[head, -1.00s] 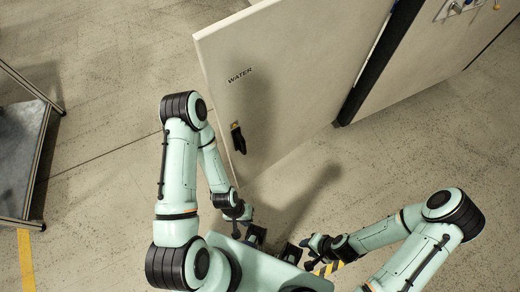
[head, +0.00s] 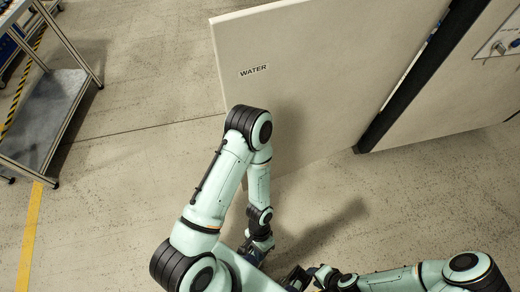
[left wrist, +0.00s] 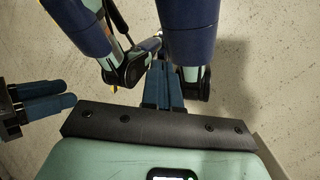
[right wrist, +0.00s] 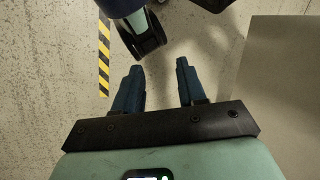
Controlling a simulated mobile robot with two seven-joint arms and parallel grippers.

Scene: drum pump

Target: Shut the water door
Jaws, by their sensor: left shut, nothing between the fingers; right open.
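The water door (head: 320,65) is a large pale panel marked WATER (head: 254,71), standing ajar from the cabinet, with a dark gap along its right edge. Its black handle is hidden behind my left arm. My left gripper (head: 262,243) is low in front of the door, apart from it; its blue fingers are together and empty in the left wrist view (left wrist: 163,83). My right gripper (head: 297,278) is at the bottom of the head view, away from the door. Its fingers are spread and empty in the right wrist view (right wrist: 158,68).
A grey cabinet panel (head: 440,110) with fittings stands right of the door. A metal cart (head: 45,110) stands at the left, near a yellow floor line (head: 30,235). The floor between cart and door is clear.

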